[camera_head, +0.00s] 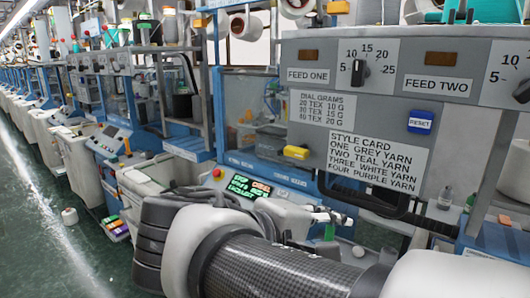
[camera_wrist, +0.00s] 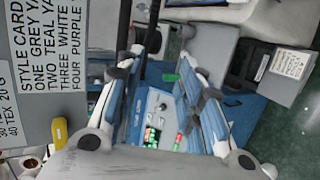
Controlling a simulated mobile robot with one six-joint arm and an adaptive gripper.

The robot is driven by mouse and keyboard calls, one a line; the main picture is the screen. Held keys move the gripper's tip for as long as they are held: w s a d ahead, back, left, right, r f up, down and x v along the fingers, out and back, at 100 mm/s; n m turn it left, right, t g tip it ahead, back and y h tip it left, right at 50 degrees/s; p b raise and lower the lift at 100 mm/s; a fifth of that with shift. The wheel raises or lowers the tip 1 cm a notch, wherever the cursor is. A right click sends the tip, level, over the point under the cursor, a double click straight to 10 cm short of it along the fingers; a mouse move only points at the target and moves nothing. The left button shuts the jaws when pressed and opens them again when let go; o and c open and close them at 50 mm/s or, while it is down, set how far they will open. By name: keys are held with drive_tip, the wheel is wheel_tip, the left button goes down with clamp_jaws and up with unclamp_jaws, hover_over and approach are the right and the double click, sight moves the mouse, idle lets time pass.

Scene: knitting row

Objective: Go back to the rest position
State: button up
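My gripper (camera_wrist: 160,58) is open in the wrist view, with its two blue-padded fingers apart and nothing between them. Through the gap I see a machine control panel (camera_wrist: 152,120) with a lit screen. In the head view my arm reaches across the lower middle, and part of my gripper (camera_head: 335,218) shows beyond it, in front of the knitting machine. The rest of the gripper is hidden by my arm there. The style card (camera_head: 373,162) is on the grey panel above the arm, and it also shows at the left of the wrist view (camera_wrist: 48,45).
The grey feed panel (camera_head: 300,130) has a dial (camera_head: 359,72), a blue reset button (camera_head: 420,122) and a yellow block (camera_head: 296,152). A black handle (camera_head: 365,208) juts out below it. A lit display (camera_head: 241,186) stands behind my arm. The green aisle floor (camera_head: 35,215) is mostly clear at left.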

drive_tip(key=s+d+f+m+g+y, duration=0.45)
drive_tip(key=s+d+f, duration=0.35)
drive_tip(key=s+f, duration=0.35)
drive_tip(key=s+a+f+m+t+y, duration=0.1)
drive_tip(key=s+a+f+m+y, duration=0.2)
drive_tip(key=f+m+y, duration=0.1)
drive_tip(key=shift+s+a+f+y, duration=0.3)
drive_tip(key=shift+f+y, duration=0.2)
drive_tip(key=shift+y, duration=0.15)
drive_tip(key=shift+c, duration=0.2)
